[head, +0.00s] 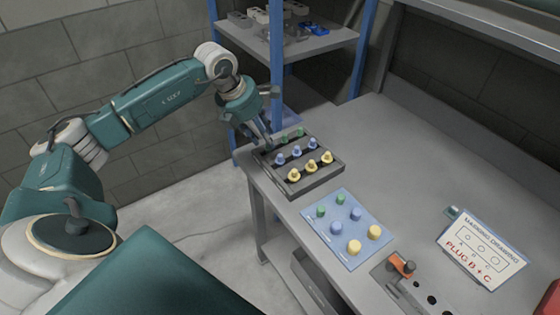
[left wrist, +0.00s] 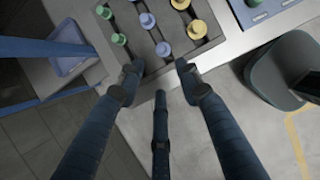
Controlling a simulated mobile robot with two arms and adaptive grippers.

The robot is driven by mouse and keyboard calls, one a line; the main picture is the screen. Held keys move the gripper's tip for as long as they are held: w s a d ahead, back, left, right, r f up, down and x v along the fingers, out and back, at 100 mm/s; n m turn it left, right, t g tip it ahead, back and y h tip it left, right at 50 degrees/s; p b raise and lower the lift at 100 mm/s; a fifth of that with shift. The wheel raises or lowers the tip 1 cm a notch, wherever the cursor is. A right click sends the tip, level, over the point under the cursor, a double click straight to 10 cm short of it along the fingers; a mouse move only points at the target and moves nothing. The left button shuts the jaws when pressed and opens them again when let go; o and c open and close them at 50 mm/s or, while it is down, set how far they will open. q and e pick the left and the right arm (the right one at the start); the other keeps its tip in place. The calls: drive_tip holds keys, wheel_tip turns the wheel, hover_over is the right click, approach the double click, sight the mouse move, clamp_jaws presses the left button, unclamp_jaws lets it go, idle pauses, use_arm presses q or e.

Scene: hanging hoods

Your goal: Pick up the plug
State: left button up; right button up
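A dark tray (head: 320,186) at the table's left end holds rows of green plugs (head: 284,139), blue plugs (head: 296,151) and yellow plugs (head: 311,166). It also shows at the top of the left wrist view (left wrist: 150,66). More green, blue and yellow plugs stand on a blue mat (head: 335,208) nearer to me. My left gripper (head: 266,143) is at the tray's far left corner. In the left wrist view its fingers (left wrist: 158,72) are spread with nothing between them, close to the tray's edge and short of the plugs. My right gripper does not show.
A sign (head: 482,249) reading "MASKING DRAWING, PLUG B + C" lies on the table. A grey part with holes (head: 420,296) and an orange clamp-like piece (head: 402,265) are at the front. A blue-posted shelf (head: 320,42) stands behind. The table's middle right is clear.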

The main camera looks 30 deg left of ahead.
use_arm(q)
drive_tip(key=p, duration=0.2)
hover_over(279, 155)
drive_tip(key=s+a, duration=0.1)
drive_tip(key=s, duration=0.2)
wheel_tip(279, 155, down, 5)
drive_tip(key=p+x, duration=0.1)
drive_tip(key=x, duration=0.1)
drive_tip(key=p+x, duration=0.1)
drive_tip(key=x, duration=0.1)
drive_tip(key=shift+w+d, duration=0.25)
drive_tip(key=shift+w, duration=0.15)
drive_tip(key=shift+w+f, duration=0.2)
drive_tip(key=shift+f, duration=0.25)
drive_tip(key=shift+s, duration=0.1)
drive_tip(key=c, duration=0.7)
drive_tip(key=shift+c, duration=0.4)
